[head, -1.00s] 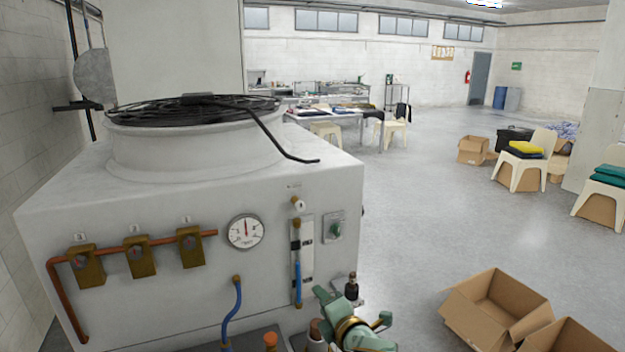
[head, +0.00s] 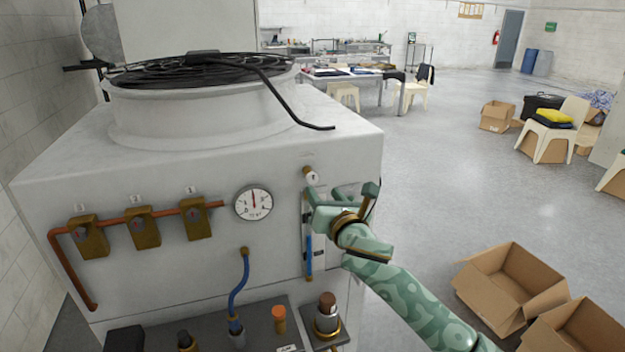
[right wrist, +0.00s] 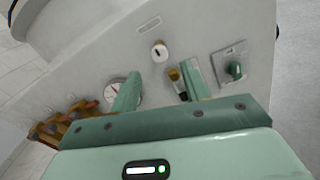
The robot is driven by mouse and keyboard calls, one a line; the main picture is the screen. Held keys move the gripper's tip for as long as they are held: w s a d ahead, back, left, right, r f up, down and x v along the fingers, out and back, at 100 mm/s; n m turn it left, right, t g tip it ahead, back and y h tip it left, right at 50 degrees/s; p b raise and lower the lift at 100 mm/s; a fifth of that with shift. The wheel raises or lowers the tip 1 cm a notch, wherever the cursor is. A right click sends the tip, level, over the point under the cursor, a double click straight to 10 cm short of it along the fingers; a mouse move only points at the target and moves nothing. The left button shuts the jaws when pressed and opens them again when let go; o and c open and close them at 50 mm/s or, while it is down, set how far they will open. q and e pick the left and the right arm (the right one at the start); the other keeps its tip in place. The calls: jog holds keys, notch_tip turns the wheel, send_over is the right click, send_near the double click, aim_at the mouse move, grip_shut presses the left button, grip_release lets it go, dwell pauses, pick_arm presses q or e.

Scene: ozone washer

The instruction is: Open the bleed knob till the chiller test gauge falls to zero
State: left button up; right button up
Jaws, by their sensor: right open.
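The chiller (head: 285,255) is a large pale grey cabinet with a fan on top. Its round white gauge (head: 253,204) has a needle pointing roughly straight up; the scale is too small to read. A small pale knob (head: 311,176) sits on the front panel, right of and above the gauge, also in the right wrist view (right wrist: 160,51). Which one is the bleed knob I cannot read. My right gripper (head: 341,192) is open and empty, before the panel below the pale knob.
A copper pipe with several brass valves (head: 144,227) runs left of the gauge. A ledge with fittings (head: 262,325) juts out below. A blue-filled sight tube (head: 309,255) stands near my gripper. Open cardboard boxes (head: 510,285) lie on the floor at right.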

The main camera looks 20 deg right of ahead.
aim_at(314, 179)
jog(key=w, duration=0.3)
jog(key=w+b, duration=0.1)
jog(key=w, duration=0.3)
jog(key=shift+w+a+f, duration=0.1)
jog(key=shift+w+a, duration=0.1)
jog(key=shift+w, duration=0.7)
jog(key=c, duration=1)
